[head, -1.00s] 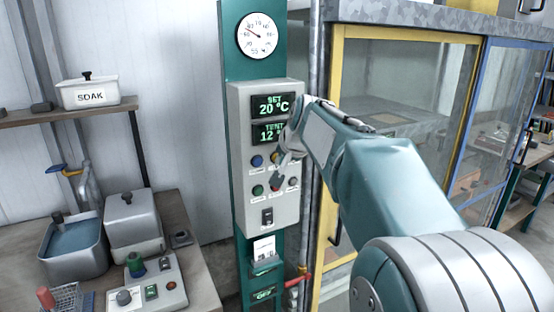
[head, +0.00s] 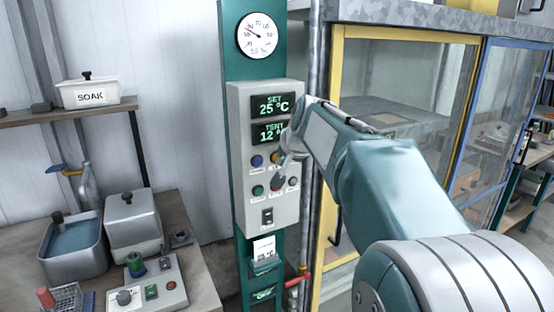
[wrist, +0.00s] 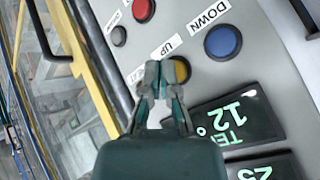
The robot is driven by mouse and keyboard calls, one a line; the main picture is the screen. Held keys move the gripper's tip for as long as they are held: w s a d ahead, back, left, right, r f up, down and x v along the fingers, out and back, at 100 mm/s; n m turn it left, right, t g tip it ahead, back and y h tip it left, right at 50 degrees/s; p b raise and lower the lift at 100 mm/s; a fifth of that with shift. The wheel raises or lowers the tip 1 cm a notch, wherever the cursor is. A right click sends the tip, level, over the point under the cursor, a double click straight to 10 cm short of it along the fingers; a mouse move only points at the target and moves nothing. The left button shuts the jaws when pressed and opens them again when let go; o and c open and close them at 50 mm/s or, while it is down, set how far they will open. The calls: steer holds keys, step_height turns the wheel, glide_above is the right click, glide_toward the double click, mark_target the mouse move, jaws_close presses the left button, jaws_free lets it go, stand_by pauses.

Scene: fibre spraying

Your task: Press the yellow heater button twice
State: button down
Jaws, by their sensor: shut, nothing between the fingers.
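The yellow button (wrist: 182,70) sits by the "UP" label in the wrist view, beside the blue button (wrist: 222,42) labelled "DOWN". My gripper (wrist: 164,72) is shut and empty, its tips over the near edge of the yellow button and partly covering it. I cannot tell whether they touch it. In the head view my gripper (head: 281,175) is in front of the grey control panel (head: 240,200), with the yellow button (head: 275,157) just showing. The set display (head: 273,105) reads 25 °C, and the lower display (head: 268,132) reads 12.
More buttons, including a green one (head: 257,190) and a red one (wrist: 143,10), are close by. A black switch (head: 267,216) sits below them. A yellow-framed glass cabinet (head: 337,130) stands right of the panel. A bench (head: 190,225) with containers is at left.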

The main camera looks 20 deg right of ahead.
steer(key=shift+s, duration=0.35)
steer(key=shift+s+d, duration=0.1)
steer(key=shift+s, duration=2.4)
steer(key=s, duration=0.3)
steer(key=shift+s, duration=0.4)
steer(key=w, duration=0.9)
stand_by(1.5)
